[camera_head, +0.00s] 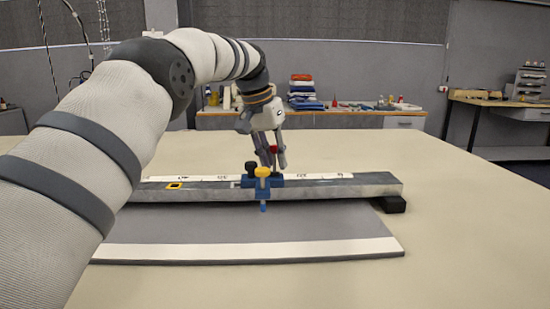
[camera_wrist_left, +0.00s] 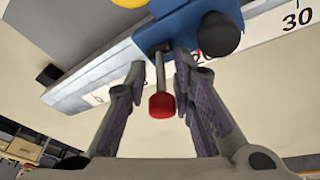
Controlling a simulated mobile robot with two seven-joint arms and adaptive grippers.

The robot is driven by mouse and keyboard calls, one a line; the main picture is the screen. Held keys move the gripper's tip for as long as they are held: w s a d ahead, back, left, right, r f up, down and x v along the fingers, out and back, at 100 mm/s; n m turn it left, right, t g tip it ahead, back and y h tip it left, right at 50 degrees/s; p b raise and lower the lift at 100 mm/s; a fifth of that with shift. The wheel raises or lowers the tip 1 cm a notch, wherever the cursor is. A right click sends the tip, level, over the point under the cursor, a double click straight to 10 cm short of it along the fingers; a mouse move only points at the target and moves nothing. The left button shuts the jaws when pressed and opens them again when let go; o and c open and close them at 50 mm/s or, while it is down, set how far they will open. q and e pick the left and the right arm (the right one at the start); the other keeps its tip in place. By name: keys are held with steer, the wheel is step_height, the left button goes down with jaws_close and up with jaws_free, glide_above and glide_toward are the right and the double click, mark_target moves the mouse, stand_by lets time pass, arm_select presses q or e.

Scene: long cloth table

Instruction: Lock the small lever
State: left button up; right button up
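A blue clamp body (camera_head: 275,182) sits on a long grey metal bar (camera_head: 340,187). It carries a yellow knob (camera_head: 262,172), a black knob (camera_head: 251,167) and a small lever with a red tip (camera_head: 273,149). My left gripper (camera_head: 271,160) is above and behind the clamp, pointing down. In the left wrist view the gripper (camera_wrist_left: 161,72) is open, its fingers on either side of the lever's metal rod. The red tip (camera_wrist_left: 162,105) lies between them, with visible gaps. The black knob (camera_wrist_left: 218,35) is just beyond the right finger. My right gripper is not in view.
The bar has a white printed scale (camera_head: 317,176) and a black block (camera_head: 391,204) under its right end. A grey board with a white stripe (camera_head: 250,249) lies in front. The cloth table (camera_head: 460,220) is clear on the right. Cluttered workbenches stand behind.

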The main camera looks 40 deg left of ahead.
arm_select(q)
steer(key=v, duration=0.7)
steer(key=shift+r, duration=0.25)
steer(key=shift+s+f, duration=0.1)
steer(key=shift+s, duration=0.05)
